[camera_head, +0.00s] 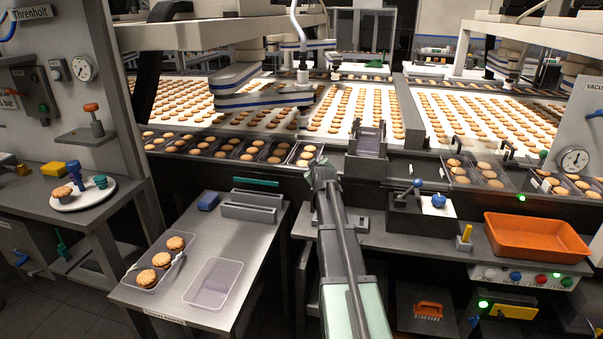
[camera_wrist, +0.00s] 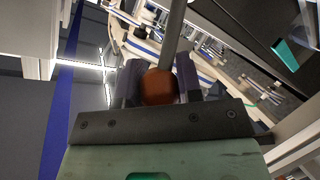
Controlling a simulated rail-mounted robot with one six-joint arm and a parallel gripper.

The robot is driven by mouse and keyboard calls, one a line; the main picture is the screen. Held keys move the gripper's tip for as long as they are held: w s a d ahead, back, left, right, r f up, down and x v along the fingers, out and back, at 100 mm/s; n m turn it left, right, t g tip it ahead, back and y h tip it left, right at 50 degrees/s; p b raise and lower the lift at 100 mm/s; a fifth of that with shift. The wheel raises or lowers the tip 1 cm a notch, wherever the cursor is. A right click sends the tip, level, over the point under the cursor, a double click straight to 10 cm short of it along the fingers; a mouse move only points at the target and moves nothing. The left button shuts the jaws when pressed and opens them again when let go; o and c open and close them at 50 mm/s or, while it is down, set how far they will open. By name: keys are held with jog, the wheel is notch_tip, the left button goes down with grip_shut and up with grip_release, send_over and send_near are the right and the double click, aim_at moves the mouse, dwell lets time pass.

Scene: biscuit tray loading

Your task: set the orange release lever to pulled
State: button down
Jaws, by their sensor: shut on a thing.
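My gripper (camera_head: 321,172) is at the end of my outstretched arm, by the front edge of the conveyor in the head view. In the wrist view, my gripper (camera_wrist: 159,80) has one dark finger on each side of the orange ball knob of the release lever (camera_wrist: 160,88). It is shut on this knob. A grey rod runs from the knob to the top edge of the wrist view. In the head view I cannot make out the lever; my gripper and arm seem to cover it.
A side table (camera_head: 200,285) at the lower left holds a clear tray (camera_head: 214,283) and a tray of biscuits (camera_head: 147,273). An orange bin (camera_head: 536,237) and a blue-knobbed lever (camera_head: 411,190) stand on the right counter. Biscuit trays (camera_head: 230,147) line the conveyor's front.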

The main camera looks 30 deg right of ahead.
jog(key=shift+s+a+f, duration=0.3)
jog(key=shift+s, duration=0.05)
jog(key=shift+a, duration=0.1)
dwell(0.3)
jog(key=c, duration=0.8)
grip_release()
jog(key=p+v, duration=0.3)
jog(key=v, duration=0.8)
jog(key=shift+r, duration=0.1)
